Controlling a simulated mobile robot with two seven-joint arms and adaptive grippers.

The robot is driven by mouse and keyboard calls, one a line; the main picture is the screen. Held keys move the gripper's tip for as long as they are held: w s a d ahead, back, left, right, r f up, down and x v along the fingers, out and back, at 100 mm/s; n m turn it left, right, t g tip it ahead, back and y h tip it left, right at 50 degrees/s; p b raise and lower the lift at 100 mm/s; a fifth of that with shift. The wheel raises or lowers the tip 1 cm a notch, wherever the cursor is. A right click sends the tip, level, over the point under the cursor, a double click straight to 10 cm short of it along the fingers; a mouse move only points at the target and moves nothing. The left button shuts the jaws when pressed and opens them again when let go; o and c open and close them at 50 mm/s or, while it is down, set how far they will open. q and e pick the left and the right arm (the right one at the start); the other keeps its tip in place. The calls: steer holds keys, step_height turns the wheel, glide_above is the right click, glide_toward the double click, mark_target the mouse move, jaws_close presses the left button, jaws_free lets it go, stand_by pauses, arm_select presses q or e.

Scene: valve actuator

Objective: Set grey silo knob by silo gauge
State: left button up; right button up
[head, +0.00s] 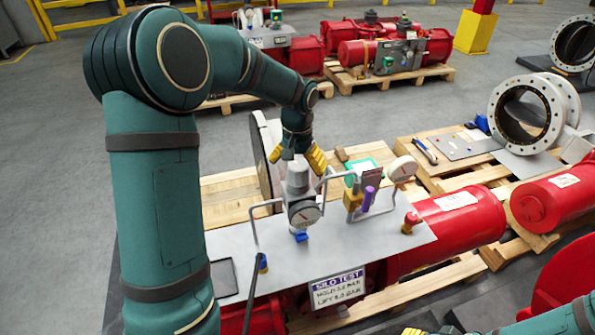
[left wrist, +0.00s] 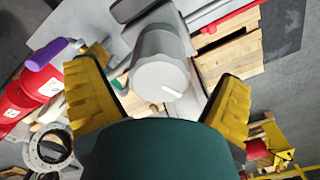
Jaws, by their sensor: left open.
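The grey knob (head: 298,180) stands upright on the regulator above the metal plate. Its round top with a white mark faces the left wrist camera (left wrist: 160,78). My left gripper (head: 297,157) is open above the knob, its yellow fingers pointing down. In the left wrist view the fingers lie on either side of the knob, with visible gaps. A second gauge (head: 402,169) stands to the right. Only yellow tips of my right gripper (head: 413,331) show at the bottom edge.
A sign (head: 337,288) reads "SILO TEST", hold 3.0 bar, lift 6.0 bar. Bent pipes, a yellow fitting (head: 353,200) and a purple lever (head: 369,198) stand close right of the knob.

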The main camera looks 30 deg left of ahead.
mark_target(297, 165)
arm_select(q)
step_height(297, 165, up, 9)
steer(key=shift+r, duration=0.2)
steer(key=shift+f, duration=0.1)
arm_select(e)
steer(key=shift+s, duration=0.1)
stand_by(0.4)
